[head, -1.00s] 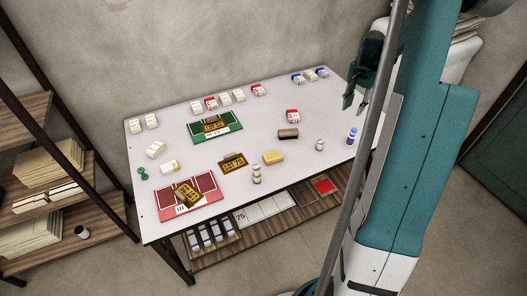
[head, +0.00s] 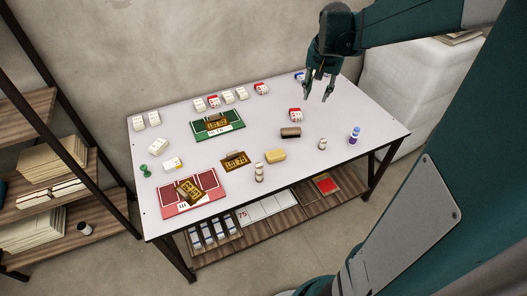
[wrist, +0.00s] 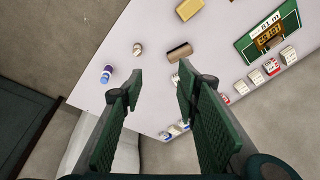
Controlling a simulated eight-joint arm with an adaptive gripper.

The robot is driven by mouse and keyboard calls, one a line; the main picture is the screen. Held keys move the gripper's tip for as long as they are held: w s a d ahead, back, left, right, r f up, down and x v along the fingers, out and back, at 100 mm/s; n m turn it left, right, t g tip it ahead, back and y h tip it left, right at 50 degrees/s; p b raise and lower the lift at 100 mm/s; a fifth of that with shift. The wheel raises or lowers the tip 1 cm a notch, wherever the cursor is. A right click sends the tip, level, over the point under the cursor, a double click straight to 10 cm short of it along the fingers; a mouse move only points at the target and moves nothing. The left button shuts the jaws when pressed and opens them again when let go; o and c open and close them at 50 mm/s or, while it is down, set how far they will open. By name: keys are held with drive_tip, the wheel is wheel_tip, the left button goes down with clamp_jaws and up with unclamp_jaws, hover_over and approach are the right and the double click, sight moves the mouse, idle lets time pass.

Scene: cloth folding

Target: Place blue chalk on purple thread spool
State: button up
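A small upright purple spool-like piece (head: 354,135) with a pale band stands near the right end of the white table; it also shows in the wrist view (wrist: 107,74). I take it for the purple thread spool. Small white blocks with blue faces (head: 299,76) lie at the back edge, partly hidden by my gripper; they show low in the wrist view (wrist: 173,130). I cannot tell which thing is the blue chalk. My gripper (head: 317,97) points down above the back right of the table. Its fingers (wrist: 160,68) are apart, with nothing held between them.
A pale spool (head: 322,144), a brown block (head: 290,133), a yellow block (head: 275,155) and a red-marked block (head: 295,115) lie nearby. Green (head: 217,125) and red (head: 191,192) boards lie left. The table's (head: 370,115) right end is mostly clear. Shelves (head: 50,150) stand left.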

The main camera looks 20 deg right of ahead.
drive_tip(key=s+a+r+n+t, duration=0.15)
drive_tip(key=s+a, duration=0.25)
drive_tip(key=a, duration=0.5)
drive_tip(key=s+a+r+n+t, duration=0.1)
drive_tip(key=s+a+r+n, duration=0.25)
drive_tip(key=a, duration=0.55)
drive_tip(key=s+a+f+n+t+y, duration=0.1)
drive_tip(key=s+a+n, duration=0.3)
drive_tip(key=s+a, duration=0.8)
drive_tip(key=shift+s+a+f+n+t, duration=0.2)
drive_tip(key=shift+a+f+n+t, duration=0.2)
drive_tip(key=shift+f+t, duration=0.3)
